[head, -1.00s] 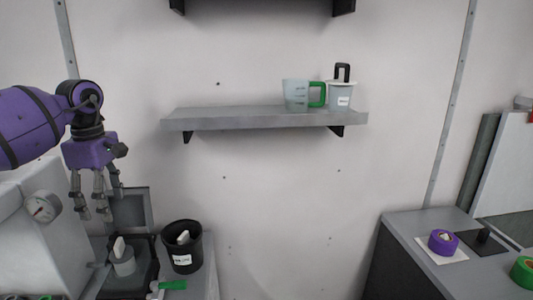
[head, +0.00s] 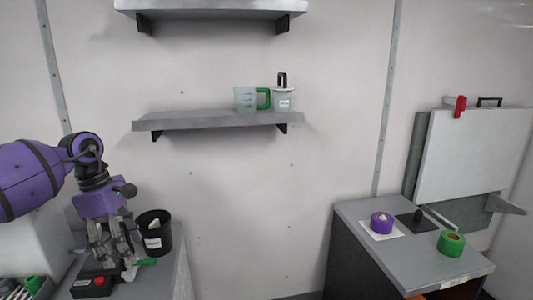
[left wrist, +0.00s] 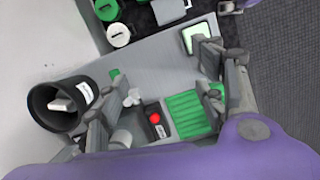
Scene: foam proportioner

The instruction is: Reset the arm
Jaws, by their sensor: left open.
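My left gripper (head: 115,262) hangs from the purple arm with its fingers pointing down over the left bench. It is open, and nothing shows between its fingers. In the head view it is just left of a black bin (head: 154,236) and above a black box with a red button (head: 98,282). The left wrist view shows the spread fingers of the gripper (left wrist: 165,90), with the box and its red button (left wrist: 155,118) between them and the bin (left wrist: 60,103) at the left. My right gripper is not in view.
A wall shelf (head: 190,122) holds a green-handled jug (head: 246,98) and a lidded container (head: 284,99). The right bench (head: 410,255) carries a purple roll (head: 381,222) and a green roll (head: 451,242). A green ribbed piece (left wrist: 187,115) lies near the box. The floor between the benches looks clear.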

